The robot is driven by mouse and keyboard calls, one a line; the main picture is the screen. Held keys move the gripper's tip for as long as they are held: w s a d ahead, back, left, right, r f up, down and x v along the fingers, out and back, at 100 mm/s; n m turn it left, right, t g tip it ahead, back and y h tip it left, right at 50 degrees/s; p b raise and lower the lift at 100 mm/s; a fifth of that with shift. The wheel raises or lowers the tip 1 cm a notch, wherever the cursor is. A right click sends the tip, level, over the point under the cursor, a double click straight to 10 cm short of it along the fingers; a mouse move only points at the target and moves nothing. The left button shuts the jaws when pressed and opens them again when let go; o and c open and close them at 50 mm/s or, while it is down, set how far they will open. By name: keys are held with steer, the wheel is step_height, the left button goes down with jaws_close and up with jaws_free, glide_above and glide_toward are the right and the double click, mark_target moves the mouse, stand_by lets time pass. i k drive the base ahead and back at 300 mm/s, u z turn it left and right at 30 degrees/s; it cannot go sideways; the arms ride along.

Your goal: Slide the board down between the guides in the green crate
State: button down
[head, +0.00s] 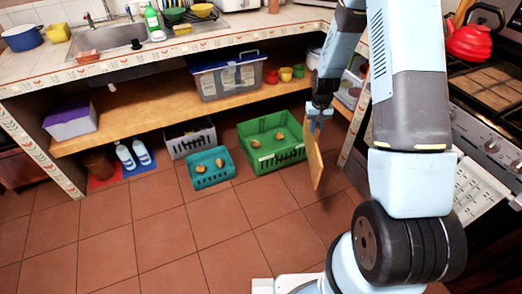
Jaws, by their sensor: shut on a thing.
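The green crate (283,160) stands on the tiled floor in front of the lower shelf, with a few small brownish round things inside. The guides cannot be made out at this size. My gripper (317,124) is at the crate's right side, pointing down and shut on the board (314,157). The board is a thin, tan wooden panel. It hangs upright and nearly edge-on to the head camera, to the right of the crate's right wall. Whether the board touches the crate cannot be told. My gripper's fingertips are small in the head view.
A teal basket (211,180) and a grey crate (174,141) stand left of the green crate. The wooden shelf (158,118) is behind and above. The oven (490,150) is at the right. The floor (160,225) in front is clear.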

mark_target(272, 146)
steer(key=u, duration=0.2)
steer(key=i, duration=1.5)
steer(key=z, duration=0.05)
